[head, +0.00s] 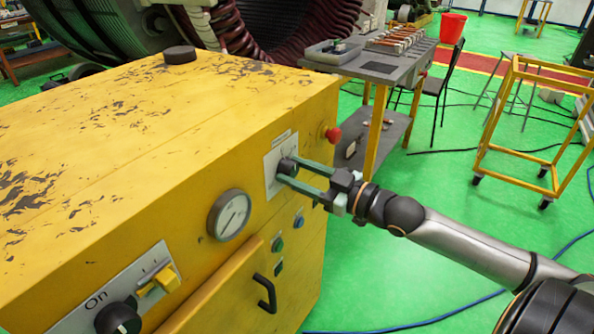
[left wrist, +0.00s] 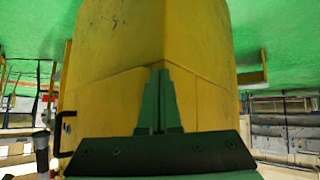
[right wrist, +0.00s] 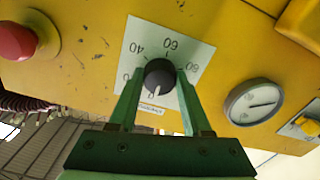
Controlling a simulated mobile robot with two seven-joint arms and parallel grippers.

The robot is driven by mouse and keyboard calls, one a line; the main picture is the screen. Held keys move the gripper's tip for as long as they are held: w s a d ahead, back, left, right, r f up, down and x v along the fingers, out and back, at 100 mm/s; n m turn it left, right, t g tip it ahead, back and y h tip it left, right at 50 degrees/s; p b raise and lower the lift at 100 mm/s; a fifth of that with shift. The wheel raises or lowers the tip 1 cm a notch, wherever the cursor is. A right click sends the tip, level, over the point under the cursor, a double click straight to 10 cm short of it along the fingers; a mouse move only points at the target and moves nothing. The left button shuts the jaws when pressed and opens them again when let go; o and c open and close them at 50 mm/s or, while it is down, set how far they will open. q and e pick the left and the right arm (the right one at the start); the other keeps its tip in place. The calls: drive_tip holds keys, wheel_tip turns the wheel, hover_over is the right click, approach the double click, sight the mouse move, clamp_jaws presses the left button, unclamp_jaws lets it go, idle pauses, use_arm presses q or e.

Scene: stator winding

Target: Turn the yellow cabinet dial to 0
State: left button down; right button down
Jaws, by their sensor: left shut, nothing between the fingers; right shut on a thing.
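The dial on the yellow cabinet (head: 130,110) is a black round knob (head: 288,166) on a white plate. In the right wrist view the knob (right wrist: 159,75) shows a white pointer mark. The scale, seen upside down, reads 40, 60 and 80; the numeral at the pointer is partly covered. The pointer aims down in that view, toward the small printed label. My right gripper (head: 283,173) has its green fingers on both sides of the knob, shut on it. My left gripper (left wrist: 159,100) is shut and empty, facing the yellow cabinet; it is not in the head view.
A red button (head: 333,134) sits right of the dial plate. A gauge (head: 229,215), a black handle (head: 265,294) and an On switch (head: 118,318) are on the same cabinet front. A grey table (head: 375,70) and a yellow frame cart (head: 530,125) stand beyond.

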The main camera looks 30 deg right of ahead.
use_arm(q)
drive_tip(key=shift+s+f, duration=0.15)
drive_tip(key=shift+s, duration=0.1)
use_arm(e)
drive_tip(key=shift+c, duration=1.7)
unclamp_jaws()
use_arm(q)
drive_tip(key=shift+s, duration=0.1)
use_arm(e)
drive_tip(key=shift+s, duration=0.15)
drive_tip(key=shift+s+d, duration=0.15)
drive_tip(key=shift+s, duration=0.1)
drive_tip(key=shift+p+v, duration=0.4)
drive_tip(key=shift+v, duration=1.1)
drive_tip(key=p, duration=0.3)
approach(295, 172)
drive_tip(key=s, duration=0.2)
use_arm(q)
drive_tip(key=shift+s+a+r, duration=0.2)
drive_tip(key=shift+a+r, duration=0.3)
drive_tip(key=shift+s+a+r, duration=0.15)
drive_tip(key=shift+a+r, duration=0.3)
use_arm(e)
drive_tip(key=shift+s+d, duration=0.45)
drive_tip(key=shift+d, duration=0.1)
